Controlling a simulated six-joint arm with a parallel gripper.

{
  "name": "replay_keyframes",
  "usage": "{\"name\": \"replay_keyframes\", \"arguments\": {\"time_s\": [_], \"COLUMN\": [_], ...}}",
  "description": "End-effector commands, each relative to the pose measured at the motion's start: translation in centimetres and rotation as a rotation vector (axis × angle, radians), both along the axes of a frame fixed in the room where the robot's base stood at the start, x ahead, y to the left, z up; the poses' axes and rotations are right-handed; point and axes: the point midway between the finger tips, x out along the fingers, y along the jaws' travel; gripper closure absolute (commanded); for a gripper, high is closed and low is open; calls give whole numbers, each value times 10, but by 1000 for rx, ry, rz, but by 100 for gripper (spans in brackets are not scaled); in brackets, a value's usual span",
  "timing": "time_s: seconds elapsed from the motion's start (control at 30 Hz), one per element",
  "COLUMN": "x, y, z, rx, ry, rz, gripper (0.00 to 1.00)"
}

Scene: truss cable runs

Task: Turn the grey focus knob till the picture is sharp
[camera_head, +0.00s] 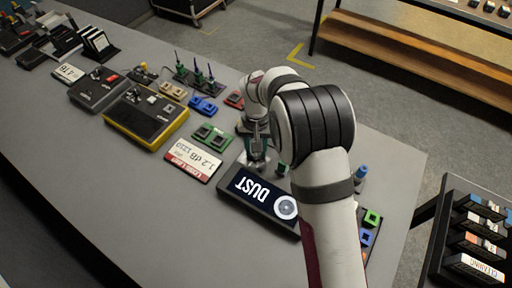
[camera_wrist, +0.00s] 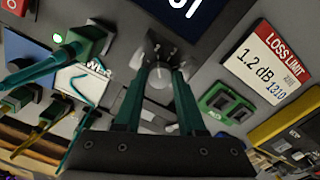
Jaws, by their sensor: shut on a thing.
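The dark scope unit (camera_head: 232,201) lies on the grey bench, its screen showing the word DUST and a round pale picture (camera_head: 286,207) with a darker centre. That picture is too small to judge how sharp it is. In the wrist view, only part of the screen (camera_wrist: 185,8) shows at the top edge. The grey focus knob (camera_wrist: 159,73) sits between the green fingertips of my gripper (camera_wrist: 160,76), which is shut on it. In the head view, my gripper (camera_head: 257,160) comes down just behind the screen, and the knob is mostly hidden there.
A LOSS LIMIT card (camera_head: 194,160) and a green adapter block (camera_head: 212,136) lie left of my gripper. A black and yellow tester (camera_head: 146,116) stands farther left. Coloured blocks (camera_head: 371,218) lie near the right bench edge, partly behind my arm. The front left bench is clear.

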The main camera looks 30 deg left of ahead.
Motion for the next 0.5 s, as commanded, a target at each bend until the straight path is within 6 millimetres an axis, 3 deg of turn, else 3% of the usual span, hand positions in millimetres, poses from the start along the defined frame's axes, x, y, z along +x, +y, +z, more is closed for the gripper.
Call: {"name": "replay_keyframes", "arguments": {"time_s": [0.07, 0.1, 0.23, 0.5], "x": [0, 0, 0, 0], "y": [0, 0, 0, 0], "z": [1, 1, 0, 0], "rx": [0, 0, 0, 0], "ry": [-1, -1, 0, 0], "rz": [0, 0, 0, 1], "gripper": [100, 55, 32, 31]}}
